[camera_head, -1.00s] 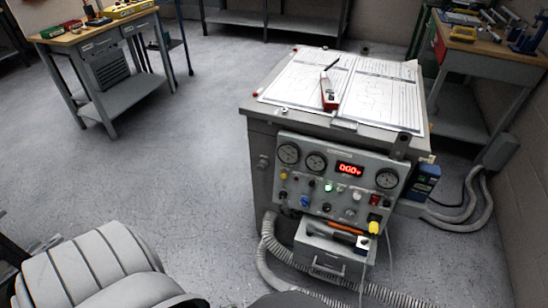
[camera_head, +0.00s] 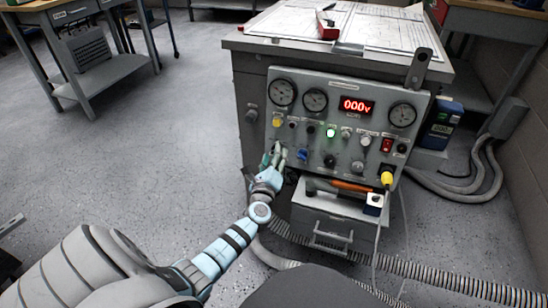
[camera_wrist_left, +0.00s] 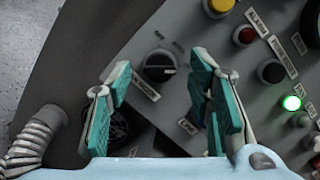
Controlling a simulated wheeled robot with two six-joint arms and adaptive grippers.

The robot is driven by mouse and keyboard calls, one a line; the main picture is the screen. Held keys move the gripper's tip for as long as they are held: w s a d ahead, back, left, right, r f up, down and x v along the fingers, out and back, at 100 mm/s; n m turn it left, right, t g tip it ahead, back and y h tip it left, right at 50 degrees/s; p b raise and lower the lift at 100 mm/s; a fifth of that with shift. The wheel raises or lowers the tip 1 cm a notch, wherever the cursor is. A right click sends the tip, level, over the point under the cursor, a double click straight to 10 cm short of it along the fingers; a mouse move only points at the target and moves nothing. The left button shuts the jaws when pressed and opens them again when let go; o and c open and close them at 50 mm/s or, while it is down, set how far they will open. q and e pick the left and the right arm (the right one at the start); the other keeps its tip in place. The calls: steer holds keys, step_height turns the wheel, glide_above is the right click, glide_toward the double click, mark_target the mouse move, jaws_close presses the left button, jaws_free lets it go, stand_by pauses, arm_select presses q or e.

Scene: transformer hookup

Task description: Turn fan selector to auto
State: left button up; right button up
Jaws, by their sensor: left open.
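The grey control panel (camera_head: 350,92) of the cabinet has gauges, a red display reading 000V, buttons and knobs. A black rotary knob (camera_wrist_left: 158,66) at the panel's left side shows in the left wrist view; it looks like the fan selector, but its labels are too small to read. Its white mark points to the right of that picture. My left gripper (camera_head: 274,153) is open at the panel's lower left, and in the head view it covers this spot. In the left wrist view, its teal fingers (camera_wrist_left: 160,70) stand either side of the knob, apart from it. My right gripper is out of view.
A yellow button (camera_head: 277,122), a green lamp (camera_head: 331,132) and a blue knob (camera_head: 302,155) are near the gripper. A drawer box (camera_head: 325,215) with tools on it stands below the panel. Corrugated hoses (camera_head: 440,280) lie on the floor. Open floor is at the left.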

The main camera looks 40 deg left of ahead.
arm_select(q)
steer(key=shift+x, duration=0.9)
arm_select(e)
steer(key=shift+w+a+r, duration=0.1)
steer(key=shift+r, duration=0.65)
arm_select(q)
jaws_close()
steer(key=shift+n, duration=0.5)
steer(key=n+g, duration=0.1)
steer(key=n, duration=0.3)
steer(key=n+g+p, duration=0.1)
steer(key=n, duration=0.3)
steer(key=shift+f+n, duration=0.1)
steer(key=shift+n, duration=0.2)
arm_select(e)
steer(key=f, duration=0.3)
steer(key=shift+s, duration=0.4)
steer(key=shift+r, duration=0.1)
